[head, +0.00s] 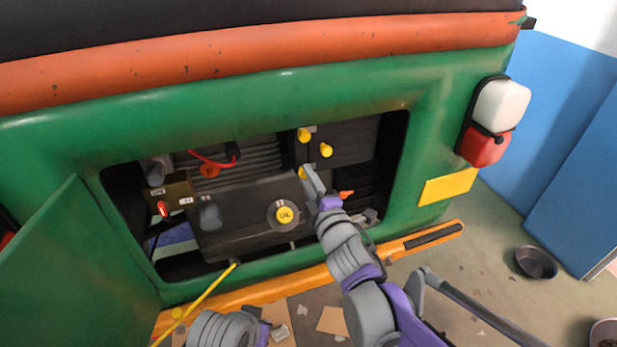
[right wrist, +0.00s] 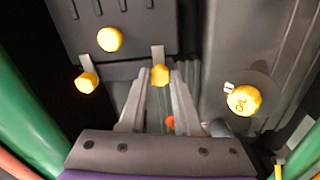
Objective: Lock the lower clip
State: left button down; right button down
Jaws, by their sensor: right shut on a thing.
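The lower clip's yellow knob (head: 303,173) is at the lower left edge of a black box inside the open engine bay, partly hidden by my right gripper (head: 310,178). In the right wrist view the same knob (right wrist: 160,75) sits between the tips of my right gripper (right wrist: 158,82), which is shut on it. Two other yellow knobs, an upper one (head: 304,135) and one at the right (head: 326,150), are just above in the head view. My left gripper is not in view; only a grey and purple arm part shows at the bottom.
A yellow oil cap (head: 285,215) sits below the clip on the engine. The green bay frame (head: 398,185) surrounds the opening. A green door (head: 75,255) hangs open at the left. A dark bowl (head: 536,262) is on the floor at the right.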

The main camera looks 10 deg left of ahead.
dwell(0.4)
jog(key=c, duration=0.6)
grip_release()
jog(key=b+v, duration=0.1)
jog(key=v, duration=1)
jog(key=shift+w, duration=0.15)
